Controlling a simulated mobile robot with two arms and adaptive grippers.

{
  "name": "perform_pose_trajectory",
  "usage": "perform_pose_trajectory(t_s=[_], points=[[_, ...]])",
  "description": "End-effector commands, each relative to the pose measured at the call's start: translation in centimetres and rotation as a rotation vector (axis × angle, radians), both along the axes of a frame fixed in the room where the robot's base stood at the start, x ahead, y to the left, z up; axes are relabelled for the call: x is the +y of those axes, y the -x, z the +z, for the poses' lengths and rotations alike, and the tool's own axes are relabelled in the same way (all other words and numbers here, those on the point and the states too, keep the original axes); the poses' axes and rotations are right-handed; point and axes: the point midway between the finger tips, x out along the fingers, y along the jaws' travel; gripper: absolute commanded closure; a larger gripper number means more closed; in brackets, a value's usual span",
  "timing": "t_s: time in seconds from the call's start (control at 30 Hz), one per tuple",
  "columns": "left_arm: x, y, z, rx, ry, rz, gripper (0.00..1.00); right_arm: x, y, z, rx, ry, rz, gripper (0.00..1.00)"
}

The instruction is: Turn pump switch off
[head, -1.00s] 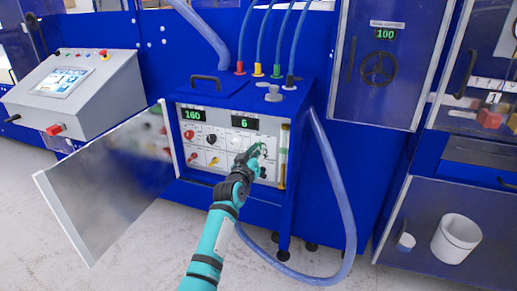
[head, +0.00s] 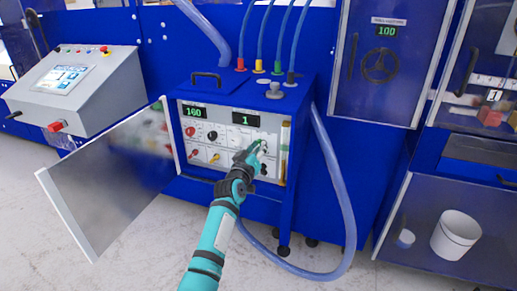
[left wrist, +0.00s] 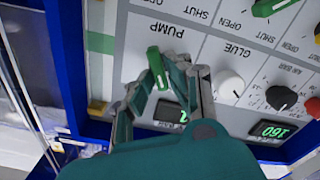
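The pump switch (left wrist: 157,65), a green knob beside the upside-down PUMP label (left wrist: 174,29), shows in the left wrist view, slightly tilted. My left gripper (left wrist: 160,76) has its fingers on either side of the knob, close to it; whether they press on it is unclear. In the head view my left gripper (head: 254,155) is at the right part of the control panel (head: 222,160) and hides the switch there. The panel's right display (head: 246,119) reads 1. My right gripper is not in view.
A white glue knob (left wrist: 229,86) and a black knob (left wrist: 281,98) sit beside the gripper. An open metal door (head: 110,180) stands left of the panel. A thick hose (head: 343,190) hangs on its right. A white bucket (head: 456,235) is at the far right.

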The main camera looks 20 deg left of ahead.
Motion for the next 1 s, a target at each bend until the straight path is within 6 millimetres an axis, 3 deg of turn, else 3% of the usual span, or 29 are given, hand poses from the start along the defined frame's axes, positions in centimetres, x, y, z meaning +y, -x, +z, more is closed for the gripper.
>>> perform_pose_trajectory(t_s=[0.13, 0.53, 1.0], points=[[0.0, 0.0, 0.0, 0.001, -0.001, -0.001, 0.64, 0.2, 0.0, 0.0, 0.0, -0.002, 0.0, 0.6], [0.0, 0.9, 0.0, -0.001, -0.002, 0.001, 0.64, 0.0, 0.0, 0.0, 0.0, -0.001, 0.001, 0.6], [0.3, 9.5, -0.1, 0.0, -0.002, 0.001, 0.64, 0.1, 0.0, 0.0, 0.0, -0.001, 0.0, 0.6]])
